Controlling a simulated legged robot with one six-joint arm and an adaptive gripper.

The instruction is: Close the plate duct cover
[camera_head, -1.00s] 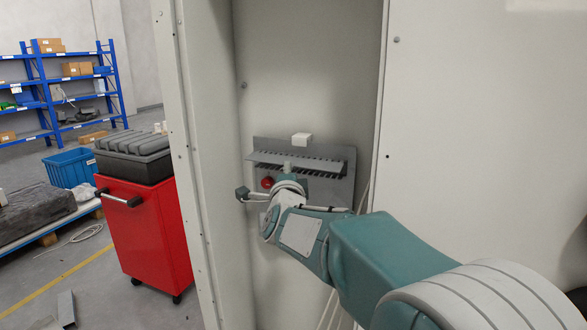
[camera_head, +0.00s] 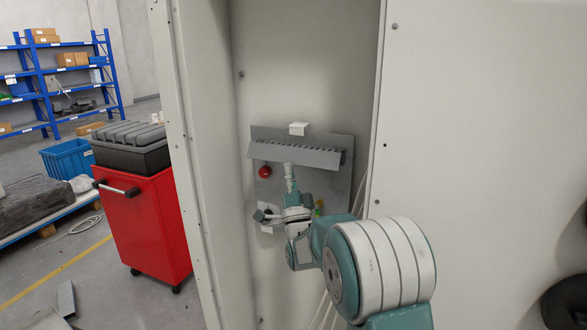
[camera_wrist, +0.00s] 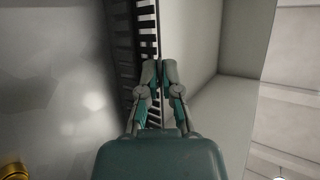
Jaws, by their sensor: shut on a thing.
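The grey plate (camera_head: 335,190) is mounted on the back wall of a tall pale recess in the head view. A slotted duct (camera_head: 270,142) runs across its upper part; its dark slots also show in the wrist view (camera_wrist: 122,50). The duct cover (camera_head: 310,157) is a long grey strip sloping along the duct, with a row of slots visible above it. My gripper (camera_head: 288,166) reaches up to the cover's lower edge. In the wrist view its fingers (camera_wrist: 158,68) are closed together on a thin edge beside the slots. The fingers hide the exact contact.
A red knob (camera_head: 264,172) sits on the plate left of my gripper, and a white block (camera_head: 299,128) is above the duct. The recess side walls (camera_head: 205,130) are close on both sides. A red cart (camera_head: 147,225) stands outside on the left.

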